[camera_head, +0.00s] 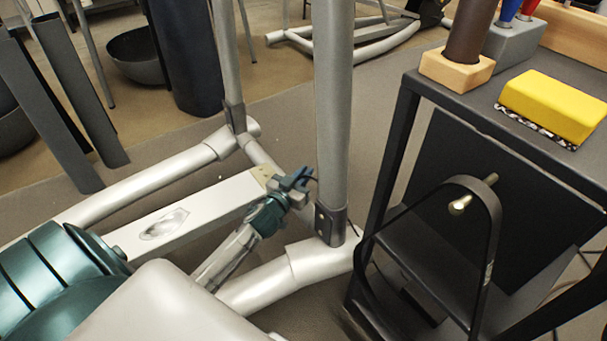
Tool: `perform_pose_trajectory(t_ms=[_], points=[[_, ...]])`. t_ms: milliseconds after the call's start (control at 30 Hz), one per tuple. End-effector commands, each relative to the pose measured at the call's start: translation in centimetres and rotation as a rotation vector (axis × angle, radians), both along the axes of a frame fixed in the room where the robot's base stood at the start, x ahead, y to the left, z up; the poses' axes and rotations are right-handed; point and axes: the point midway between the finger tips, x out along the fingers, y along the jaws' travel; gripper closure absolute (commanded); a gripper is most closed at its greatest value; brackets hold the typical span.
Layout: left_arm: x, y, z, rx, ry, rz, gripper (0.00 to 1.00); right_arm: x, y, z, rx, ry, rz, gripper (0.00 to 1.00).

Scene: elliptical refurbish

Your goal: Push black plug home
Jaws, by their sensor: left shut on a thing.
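My left gripper (302,186), teal, comes in from the lower left and reaches the foot of the elliptical's silver upright post (332,120). Its jaws are shut on a small dark thing, which I take to be the black plug; the jaws mostly hide it. The post stands in a dark collar (331,226) on the silver frame (262,285). I cannot make out the socket or tell whether the plug touches it. My right gripper is not in view.
A black cart (399,150) stands close on the right, with a yellow block (552,104) and a wooden holder (456,70) on top. A black loop-shaped part (494,250) is in front of it. A second silver post (226,60) rises behind my gripper.

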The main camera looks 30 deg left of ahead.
Motion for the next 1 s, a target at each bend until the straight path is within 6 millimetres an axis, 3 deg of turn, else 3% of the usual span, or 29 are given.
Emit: perform_pose_trajectory(t_ms=[1000], points=[[0.0, 0.0, -0.9, 0.0, -0.001, 0.0, 1.0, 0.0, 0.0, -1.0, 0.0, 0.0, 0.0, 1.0]])
